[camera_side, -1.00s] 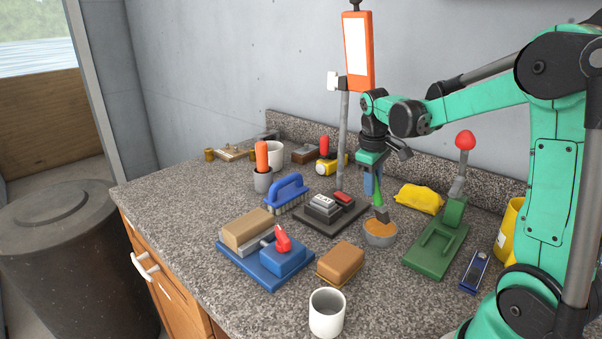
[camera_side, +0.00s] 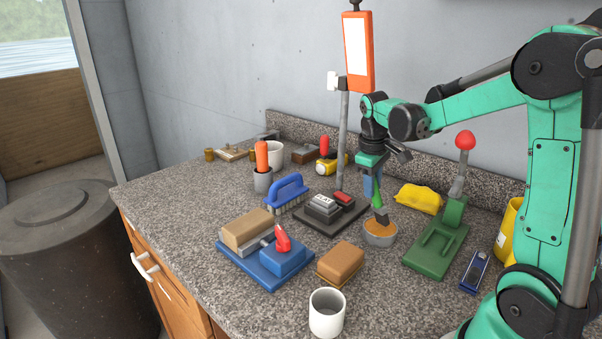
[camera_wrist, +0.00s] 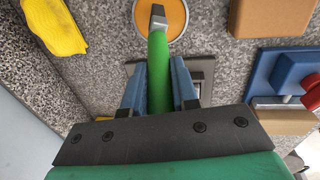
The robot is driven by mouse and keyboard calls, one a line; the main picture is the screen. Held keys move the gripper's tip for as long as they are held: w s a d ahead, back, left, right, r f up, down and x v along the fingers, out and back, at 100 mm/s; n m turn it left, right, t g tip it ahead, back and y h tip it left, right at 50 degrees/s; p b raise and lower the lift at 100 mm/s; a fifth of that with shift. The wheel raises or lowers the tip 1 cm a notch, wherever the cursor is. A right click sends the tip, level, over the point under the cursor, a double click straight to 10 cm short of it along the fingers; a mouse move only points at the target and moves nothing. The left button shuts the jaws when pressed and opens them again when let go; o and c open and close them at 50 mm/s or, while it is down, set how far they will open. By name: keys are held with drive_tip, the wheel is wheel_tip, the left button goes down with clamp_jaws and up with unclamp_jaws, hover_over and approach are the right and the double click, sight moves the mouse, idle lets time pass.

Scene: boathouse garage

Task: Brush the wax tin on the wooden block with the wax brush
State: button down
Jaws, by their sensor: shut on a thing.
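My gripper (camera_side: 370,183) is shut on the green handle of the wax brush (camera_side: 377,196), between its blue fingers. In the wrist view my gripper (camera_wrist: 158,88) has the brush (camera_wrist: 158,70) pointing away. The dark brush end is down at the wax tin (camera_side: 380,240), a round grey tin with orange-brown content. The brush end overlaps the orange surface in the wrist view; exact contact is hard to tell. The tin stands on the counter, with no block visible under it. A brown wooden-looking block (camera_side: 341,261) lies just left and in front of it.
A blue vise-like fixture (camera_side: 268,265) holds a tan block. A white cup (camera_side: 327,314) stands in front. A green press (camera_side: 436,245) and yellow cloth (camera_side: 418,198) are right of the tin. A dark stand (camera_side: 331,214) with a pole and blue brush (camera_side: 287,192) are left.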

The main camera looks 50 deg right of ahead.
drive_tip(key=shift+f, duration=0.4)
idle(1.0)
drive_tip(key=shift+r, duration=0.1)
drive_tip(key=shift+r, duration=3.45)
drive_tip(key=w+a+r, duration=0.1)
drive_tip(key=w+a, duration=0.1)
drive_tip(key=a, duration=0.7)
drive_tip(key=w+a, duration=0.3)
drive_tip(key=a, duration=0.7)
drive_tip(key=w+d+r+t+h, duration=0.1)
drive_tip(key=w+r+t, duration=0.15)
drive_tip(key=w, duration=0.35)
drive_tip(key=w+d+r+t+h, duration=0.1)
drive_tip(key=w+r, duration=0.3)
drive_tip(key=w, duration=0.2)
drive_tip(key=shift+n, duration=0.4)
drive_tip(key=shift+s+f, duration=0.15)
drive_tip(key=shift+f, duration=0.9)
drive_tip(key=shift+s+f, duration=0.1)
drive_tip(key=shift+f, duration=0.95)
